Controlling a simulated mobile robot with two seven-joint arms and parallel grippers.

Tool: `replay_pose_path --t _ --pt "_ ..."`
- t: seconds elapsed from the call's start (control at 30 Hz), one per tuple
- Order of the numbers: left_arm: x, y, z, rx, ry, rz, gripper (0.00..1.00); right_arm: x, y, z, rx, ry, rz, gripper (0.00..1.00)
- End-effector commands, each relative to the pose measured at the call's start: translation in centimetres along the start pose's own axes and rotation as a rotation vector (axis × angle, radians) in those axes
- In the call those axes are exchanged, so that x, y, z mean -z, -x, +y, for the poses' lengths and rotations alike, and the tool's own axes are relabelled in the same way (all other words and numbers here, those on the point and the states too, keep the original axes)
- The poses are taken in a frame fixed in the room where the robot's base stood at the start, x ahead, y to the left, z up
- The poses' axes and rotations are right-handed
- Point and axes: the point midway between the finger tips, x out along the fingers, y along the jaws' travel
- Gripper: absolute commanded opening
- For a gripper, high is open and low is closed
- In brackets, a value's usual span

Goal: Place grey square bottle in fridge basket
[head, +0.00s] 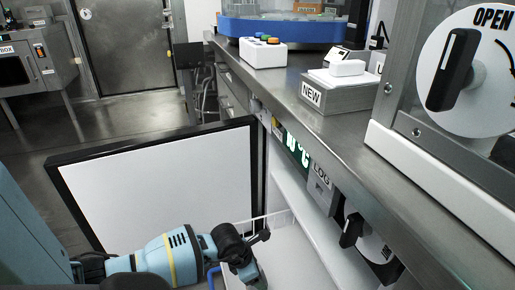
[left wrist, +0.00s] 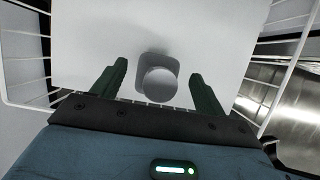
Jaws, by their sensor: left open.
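The grey square bottle (left wrist: 157,63) stands upright, seen from above in the left wrist view, with its round cap (left wrist: 159,85) facing the camera. It stands on a pale floor inside the white wire fridge basket (left wrist: 25,108). My left gripper (left wrist: 159,68) is open, one dark green finger on each side of the bottle in the picture, with a gap on both sides. In the head view my left gripper (head: 256,276) reaches down into the basket (head: 270,216) at the bottom edge, and the bottle is hidden there. My right gripper is not in view.
A steel counter (head: 345,130) overhangs the fridge on the right, carrying a box labelled NEW (head: 340,95). A dial (head: 352,231) juts out below the counter. The basket's wire walls surround my gripper.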

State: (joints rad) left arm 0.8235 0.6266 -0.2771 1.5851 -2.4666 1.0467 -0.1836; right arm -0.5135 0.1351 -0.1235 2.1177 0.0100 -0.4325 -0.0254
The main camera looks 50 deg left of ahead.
Motion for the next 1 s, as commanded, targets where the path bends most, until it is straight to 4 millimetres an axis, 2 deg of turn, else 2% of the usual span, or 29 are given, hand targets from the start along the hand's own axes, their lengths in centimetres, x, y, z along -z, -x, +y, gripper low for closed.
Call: replay_pose_path --t 0.03,0.1,0.4,0.6,1.0 --pt "-0.2 1.6 0.1 -0.003 -0.003 -0.002 0.73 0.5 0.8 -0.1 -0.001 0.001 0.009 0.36" --pt "-0.2 3.1 0.1 -0.004 -0.004 -0.003 0.73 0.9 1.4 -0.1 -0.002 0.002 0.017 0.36" --pt "-0.2 8.3 0.1 -0.004 -0.002 -0.002 0.73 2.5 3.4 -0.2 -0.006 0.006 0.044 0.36" --pt "-0.1 9.7 0.0 -0.001 -0.001 -0.001 0.73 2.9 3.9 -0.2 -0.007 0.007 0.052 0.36" --pt "0.0 9.8 0.0 -0.001 0.000 0.000 0.73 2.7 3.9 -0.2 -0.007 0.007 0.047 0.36"
